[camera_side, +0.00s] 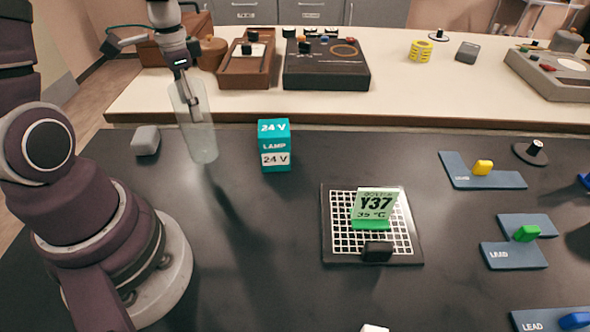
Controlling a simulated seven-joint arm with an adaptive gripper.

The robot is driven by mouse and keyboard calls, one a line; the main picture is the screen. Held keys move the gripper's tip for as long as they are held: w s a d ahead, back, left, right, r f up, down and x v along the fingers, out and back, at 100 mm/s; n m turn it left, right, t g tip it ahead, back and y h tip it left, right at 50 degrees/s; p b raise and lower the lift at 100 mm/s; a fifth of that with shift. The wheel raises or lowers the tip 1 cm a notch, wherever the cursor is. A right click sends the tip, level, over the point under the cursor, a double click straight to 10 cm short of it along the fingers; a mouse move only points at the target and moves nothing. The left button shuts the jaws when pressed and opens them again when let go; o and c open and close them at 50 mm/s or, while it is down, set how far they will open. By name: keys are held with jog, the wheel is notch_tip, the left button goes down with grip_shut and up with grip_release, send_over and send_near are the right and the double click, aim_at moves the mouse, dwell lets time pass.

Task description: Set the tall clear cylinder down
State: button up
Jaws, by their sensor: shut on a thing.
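The tall clear cylinder (201,135) is at the left of the side view, pale and see-through, leaning slightly in the picture. My gripper (194,103) comes down from above and is shut on its upper part. Its fingers show at the cylinder's upper part; I cannot tell whether one is inside it or both are outside. The cylinder's lower end is over the dark table (270,240), with a shadow below it. I cannot tell whether it touches the table.
Blue lead plates (463,178) lie at right. The table's front middle is largely clear.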

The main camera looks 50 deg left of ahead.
jog(key=shift+f, duration=0.75)
jog(key=shift+f, duration=0.1)
jog(key=o, duration=1.2)
jog(key=shift+o, duration=0.2)
notch_tip(320, 180, up, 12)
jog(key=shift+f, duration=0.15)
jog(key=shift+d+r, duration=0.2)
jog(key=shift+r, duration=0.1)
jog(key=s+d+n+t, duration=0.1)
jog(key=s+d+t, duration=0.1)
jog(key=d, duration=0.4)
jog(key=s+d+n+t, duration=0.1)
jog(key=d+t, duration=0.2)
jog(key=d, duration=0.4)
jog(key=shift+s+f+t, duration=0.3)
jog(key=shift+s+f, duration=0.1)
